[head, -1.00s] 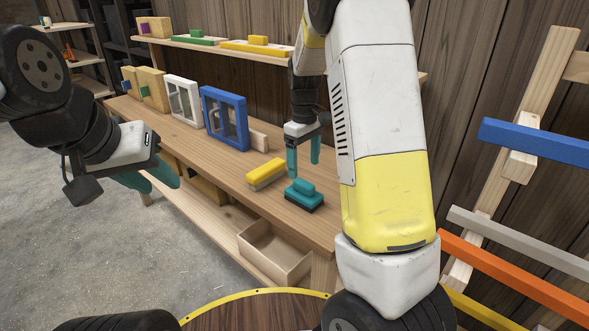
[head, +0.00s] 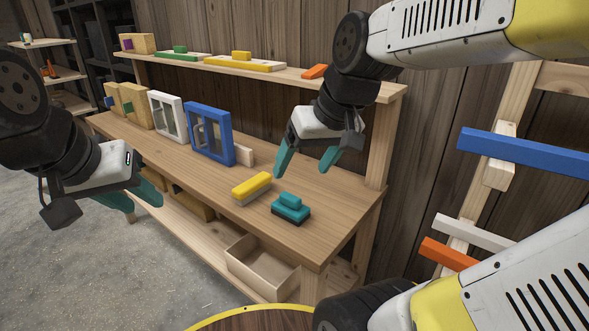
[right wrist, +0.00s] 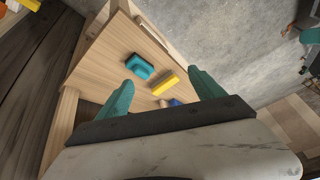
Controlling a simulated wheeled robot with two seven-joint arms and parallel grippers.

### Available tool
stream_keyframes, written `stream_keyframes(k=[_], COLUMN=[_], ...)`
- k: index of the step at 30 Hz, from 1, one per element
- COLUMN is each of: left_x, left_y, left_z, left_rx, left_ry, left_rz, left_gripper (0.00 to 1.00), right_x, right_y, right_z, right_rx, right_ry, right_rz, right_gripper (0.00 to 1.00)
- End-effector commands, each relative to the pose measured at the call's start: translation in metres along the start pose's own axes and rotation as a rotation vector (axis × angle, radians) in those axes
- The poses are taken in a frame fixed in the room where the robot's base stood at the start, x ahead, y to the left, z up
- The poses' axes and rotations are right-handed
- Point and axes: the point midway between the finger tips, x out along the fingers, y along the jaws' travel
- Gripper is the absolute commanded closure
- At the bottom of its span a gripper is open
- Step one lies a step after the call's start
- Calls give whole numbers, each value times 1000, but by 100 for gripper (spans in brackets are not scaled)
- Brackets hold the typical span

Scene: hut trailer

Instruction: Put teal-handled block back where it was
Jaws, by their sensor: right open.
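The teal-handled block (head: 290,207) has a teal top and a dark base. It sits on the wooden bench top near its front right edge, beside a yellow-topped block. My right gripper (head: 302,174) is open and empty above the bench, behind the teal-handled block in the head view and apart from it. In the right wrist view the teal-handled block (right wrist: 140,66) shows beyond the spread fingers, nearer the left one. My left gripper (head: 145,205) hangs off the bench's front at the left, fingers apart, nothing seen between them.
The yellow-topped block (head: 252,188) lies just left of the teal one. A blue frame (head: 209,134) and a white frame (head: 167,117) stand along the bench's back. A shelf (head: 340,83) above holds several handled blocks. An open wooden drawer (head: 262,265) sits below.

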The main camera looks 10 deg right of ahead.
Motion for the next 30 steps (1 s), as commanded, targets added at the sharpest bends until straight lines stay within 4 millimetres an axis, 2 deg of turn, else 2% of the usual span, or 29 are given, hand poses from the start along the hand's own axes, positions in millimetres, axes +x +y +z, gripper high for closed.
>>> stream_keyframes(k=[3, 7, 23, 27, 29, 30], left_x=[0, 0, 0, 0, 0, 0], left_y=[0, 0, 0, 0, 0, 0], left_z=[0, 0, 0, 0, 0, 0], left_rx=[0, 0, 0, 0, 0, 0], left_ry=[0, 0, 0, 0, 0, 0], left_rz=[0, 0, 0, 0, 0, 0], left_gripper=[64, 64, 64, 64, 64, 64], right_x=[-10, -13, -13, -13, -13, -13], right_y=[-7, -10, -11, -11, -11, -11], right_z=[23, 34, 36, 36, 36, 36], right_rx=[50, 77, 83, 83, 83, 83], right_ry=[64, 95, 100, 100, 100, 100], right_rz=[18, 28, 29, 29, 29, 29], right_gripper=[22, 22, 22, 50, 61, 64])
